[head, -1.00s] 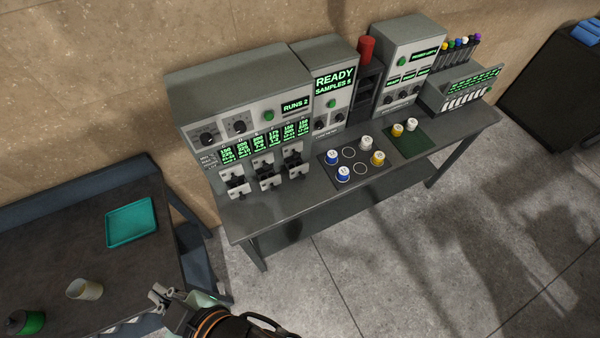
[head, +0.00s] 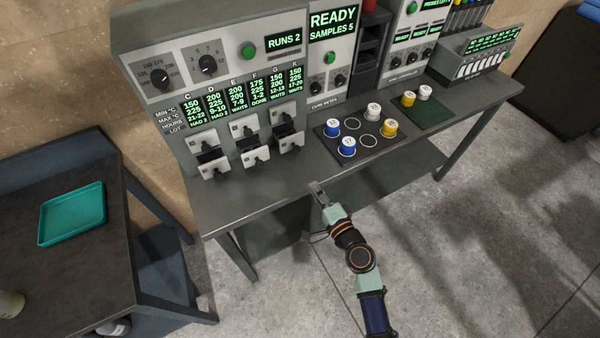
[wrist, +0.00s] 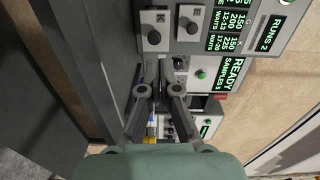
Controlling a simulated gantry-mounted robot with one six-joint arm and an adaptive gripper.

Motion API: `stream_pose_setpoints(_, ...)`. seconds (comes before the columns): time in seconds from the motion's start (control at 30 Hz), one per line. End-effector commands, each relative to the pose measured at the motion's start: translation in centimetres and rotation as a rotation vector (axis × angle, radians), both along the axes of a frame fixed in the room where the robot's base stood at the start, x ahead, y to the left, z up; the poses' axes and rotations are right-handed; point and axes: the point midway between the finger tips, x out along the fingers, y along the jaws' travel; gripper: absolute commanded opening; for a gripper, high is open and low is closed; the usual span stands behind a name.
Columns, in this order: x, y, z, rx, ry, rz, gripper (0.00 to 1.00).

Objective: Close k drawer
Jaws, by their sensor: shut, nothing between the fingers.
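The press (head: 160,40) stands at the left of the grey bench with two rows of small white-fronted drawers and dark knobs. The drawer I take as k (head: 292,146) is at the right end of the lower row. It seems to stand out from the press, but how far I cannot tell. In the wrist view, turned sideways, its front (wrist: 156,30) is at the top with a dark knob. My gripper (head: 317,187) is shut and empty at the bench's front edge, below and right of that drawer, apart from it. It also shows in the wrist view (wrist: 158,72).
A dark mat (head: 335,148) with several capped samples lies right of the drawers. A green mat (head: 425,115) lies beyond it. Bare bench top (head: 240,190) lies before the drawers. A side table with a teal tray (head: 72,215) stands at left.

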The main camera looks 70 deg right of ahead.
Motion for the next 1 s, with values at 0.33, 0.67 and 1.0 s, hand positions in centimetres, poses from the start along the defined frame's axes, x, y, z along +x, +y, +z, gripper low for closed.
stream_pose_setpoints(0.33, -0.6, -1.8, -1.0, 0.032, -0.027, -0.047, 0.00)
stream_pose_setpoints(0.67, 4.5, -6.5, -1.2, 0.029, -0.027, -0.045, 0.00)
stream_pose_setpoints(1.0, 8.4, -10.3, -1.5, 0.029, -0.025, -0.045, 0.00)
